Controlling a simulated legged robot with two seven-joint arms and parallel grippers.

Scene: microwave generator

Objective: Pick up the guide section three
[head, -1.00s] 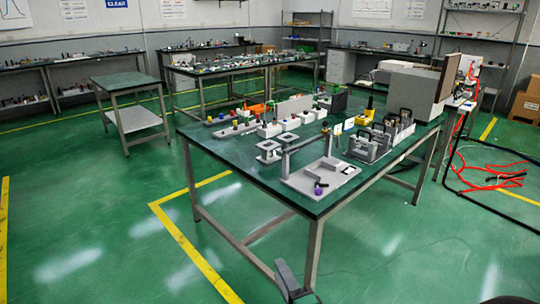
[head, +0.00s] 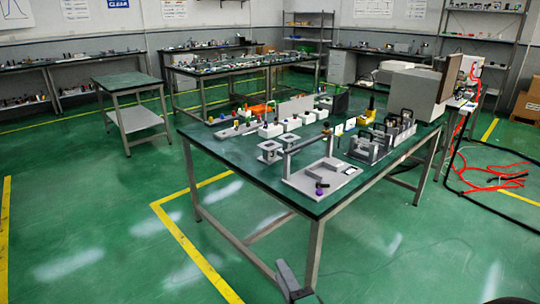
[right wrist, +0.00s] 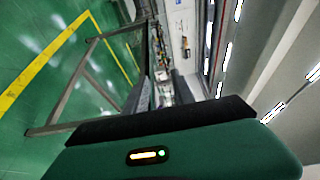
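The green-topped table (head: 230,160) in the head view holds the microwave parts. Grey units with dark handles (head: 378,146) stand on its right half. Small white blocks (head: 290,124) stand in a row farther back. I cannot tell which part is guide section three; no label is readable. My right gripper (head: 289,281) shows at the bottom of the head view, in front of the table's near leg and well apart from the parts. In the right wrist view its two dark fingers (right wrist: 165,92) stand apart with nothing visible between them. My left gripper is not in view.
A grey plate with an upright post (head: 325,180) lies at the table's near corner. A large grey box (head: 415,92) stands at its right end. A smaller side table (head: 130,82) is at the left. Red cables (head: 490,178) lie on the right floor. The left floor is clear.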

